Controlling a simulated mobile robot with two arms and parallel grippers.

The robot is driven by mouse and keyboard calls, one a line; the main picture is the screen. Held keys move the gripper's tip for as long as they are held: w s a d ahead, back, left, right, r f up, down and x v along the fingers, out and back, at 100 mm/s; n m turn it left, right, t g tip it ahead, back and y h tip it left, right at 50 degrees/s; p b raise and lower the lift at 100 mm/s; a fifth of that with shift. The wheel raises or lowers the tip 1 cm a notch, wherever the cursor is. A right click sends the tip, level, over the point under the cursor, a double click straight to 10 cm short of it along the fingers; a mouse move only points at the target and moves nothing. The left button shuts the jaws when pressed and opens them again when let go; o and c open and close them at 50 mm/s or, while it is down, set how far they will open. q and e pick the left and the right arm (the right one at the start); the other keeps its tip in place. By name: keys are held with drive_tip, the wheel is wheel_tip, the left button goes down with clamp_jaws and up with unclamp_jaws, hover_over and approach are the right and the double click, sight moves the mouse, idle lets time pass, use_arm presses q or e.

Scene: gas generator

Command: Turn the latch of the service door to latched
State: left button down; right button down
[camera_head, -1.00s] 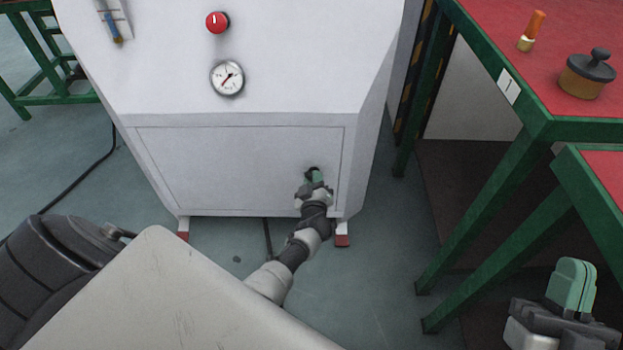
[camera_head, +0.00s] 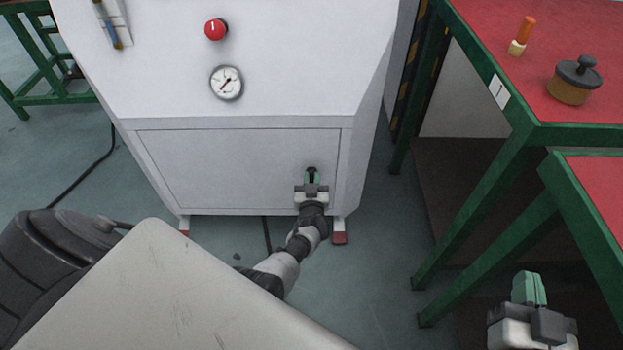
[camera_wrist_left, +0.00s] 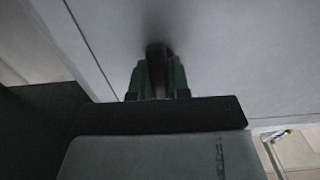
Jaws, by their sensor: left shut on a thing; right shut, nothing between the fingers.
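The service door (camera_head: 235,170) is the white lower panel of the white machine, and it sits flush in its frame. Its dark latch (camera_head: 312,171) is near the door's right edge. My left gripper (camera_head: 312,178) has green fingers and is shut on the latch. In the left wrist view the dark latch (camera_wrist_left: 156,58) stands between the green fingers of the left gripper (camera_wrist_left: 158,75). The fingers hide part of the latch, so its exact angle is hard to tell. My right gripper (camera_head: 528,288) is shut and empty at the lower right, away from the door.
A red emergency knob (camera_head: 215,29) and a round gauge (camera_head: 226,83) are on the machine above the door. Green-framed tables with red tops (camera_head: 480,40) stand at the right, one holding a dark-lidded pot (camera_head: 574,80). The floor between machine and tables is clear.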

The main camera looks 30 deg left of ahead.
drive_tip(key=shift+f, duration=0.1)
idle(0.3)
use_arm(q)
drive_tip(key=c, duration=1.1)
unclamp_jaws()
drive_tip(key=shift+s+d, duration=0.15)
drive_tip(key=shift+s, duration=0.05)
drive_tip(key=shift+p+v, duration=2.45)
drive_tip(key=shift+v, duration=2.7)
use_arm(e)
drive_tip(key=s+d+f+g+h, duration=0.3)
drive_tip(key=s+d+f+g, duration=0.2)
drive_tip(key=s+f+g, duration=0.5)
drive_tip(key=shift+s+d+f+m+g+h, duration=0.15)
drive_tip(key=shift+s+m+g+h, duration=0.15)
drive_tip(key=shift+s+g, duration=1.05)
